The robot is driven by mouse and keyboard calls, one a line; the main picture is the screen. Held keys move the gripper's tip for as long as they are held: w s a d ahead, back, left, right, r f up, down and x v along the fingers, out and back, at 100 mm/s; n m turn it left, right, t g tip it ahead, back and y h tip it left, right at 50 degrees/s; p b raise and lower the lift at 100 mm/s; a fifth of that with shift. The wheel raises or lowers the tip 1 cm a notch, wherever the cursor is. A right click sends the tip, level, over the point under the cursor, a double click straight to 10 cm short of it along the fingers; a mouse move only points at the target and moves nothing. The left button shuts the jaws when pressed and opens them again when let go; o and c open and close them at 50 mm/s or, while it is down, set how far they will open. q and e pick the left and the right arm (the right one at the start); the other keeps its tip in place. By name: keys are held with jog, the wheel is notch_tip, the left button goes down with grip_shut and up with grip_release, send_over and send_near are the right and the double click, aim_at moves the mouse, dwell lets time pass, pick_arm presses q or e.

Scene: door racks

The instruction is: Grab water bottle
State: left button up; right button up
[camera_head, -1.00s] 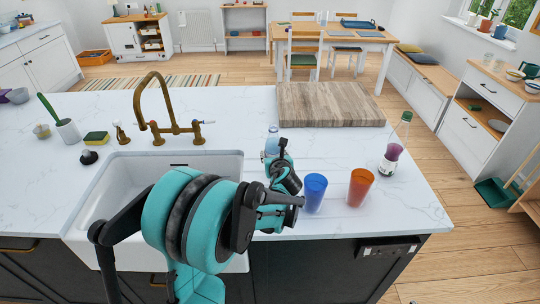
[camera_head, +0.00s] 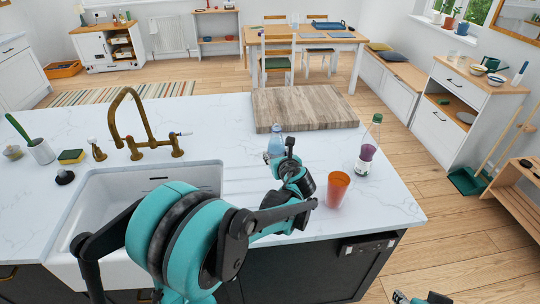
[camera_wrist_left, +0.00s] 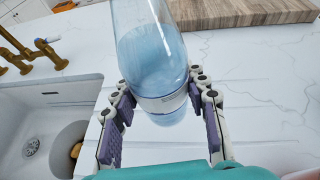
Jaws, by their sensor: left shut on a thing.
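The water bottle (camera_head: 275,141) is clear with a bluish tint and stands upright on the white marble counter, right of the sink. In the left wrist view the bottle (camera_wrist_left: 155,62) has a pale label band low on its body and lies between the fingers. My left gripper (camera_head: 284,158) is shut on it, with finger pads on both sides. The gripper hides the lower part of the bottle in the head view. A small teal and black piece of my right arm or gripper (camera_head: 422,298) shows at the bottom edge; its fingers cannot be made out.
An orange cup (camera_head: 338,189) and a bottle with purple contents and a green cap (camera_head: 367,150) stand to the right. A wooden board (camera_head: 303,108) lies behind. The sink (camera_head: 120,200) and brass tap (camera_head: 135,135) are left. Counter right of the purple bottle is clear.

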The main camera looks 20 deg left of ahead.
pick_arm(q)
jog(key=shift+w+d+r, duration=0.2)
jog(key=shift+d+r, duration=0.3)
jog(key=shift+d, duration=0.25)
jog(key=shift+d, duration=0.1)
